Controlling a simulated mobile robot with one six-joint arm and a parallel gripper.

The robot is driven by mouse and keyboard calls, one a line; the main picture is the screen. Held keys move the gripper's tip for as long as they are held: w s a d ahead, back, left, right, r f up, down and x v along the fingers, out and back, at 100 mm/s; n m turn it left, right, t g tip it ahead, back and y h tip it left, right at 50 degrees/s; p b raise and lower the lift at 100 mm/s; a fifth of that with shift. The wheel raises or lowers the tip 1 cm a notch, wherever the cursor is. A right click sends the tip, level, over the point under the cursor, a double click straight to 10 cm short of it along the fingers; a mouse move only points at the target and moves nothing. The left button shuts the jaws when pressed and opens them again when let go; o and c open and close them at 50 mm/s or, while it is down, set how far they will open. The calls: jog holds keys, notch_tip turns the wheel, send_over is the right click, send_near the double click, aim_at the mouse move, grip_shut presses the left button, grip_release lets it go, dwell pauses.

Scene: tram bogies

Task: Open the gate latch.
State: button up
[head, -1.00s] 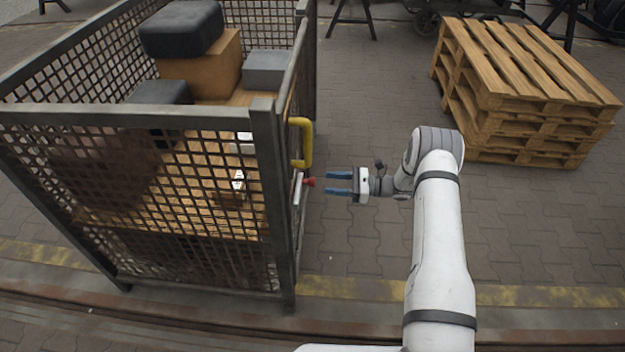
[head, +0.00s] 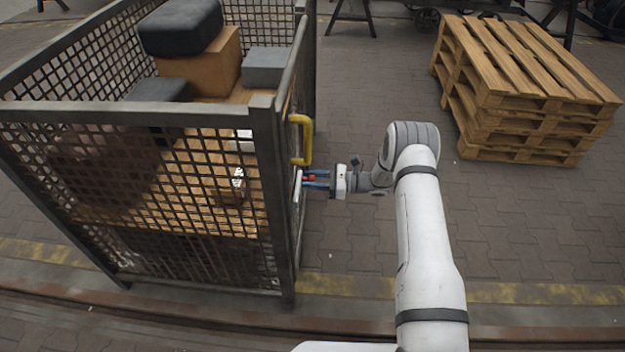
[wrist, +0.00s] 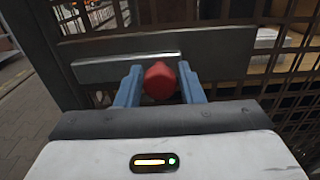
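The gate latch shows as a red knob (wrist: 160,80) in front of a grey metal bar on the mesh gate (wrist: 220,52). In the head view the red knob (head: 311,178) is at the cage's right side, below the yellow handle (head: 302,140). My gripper (head: 316,179) reaches the gate from the right. In the wrist view my gripper (wrist: 160,86) has its two blue fingers on either side of the knob. The fingers are apart, with a narrow gap on each side of the knob. The far side of the knob is hidden.
The mesh cage (head: 262,105) holds boxes and dark bundles. A stack of wooden pallets (head: 530,90) stands at the back right. Paved floor between the cage and the pallets is clear. A yellow line (head: 540,294) runs along the front.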

grip_shut()
jog(key=shift+s, duration=0.5)
jog(key=shift+o, duration=2)
grip_release()
jog(key=d, duration=0.7)
jog(key=shift+d, duration=0.4)
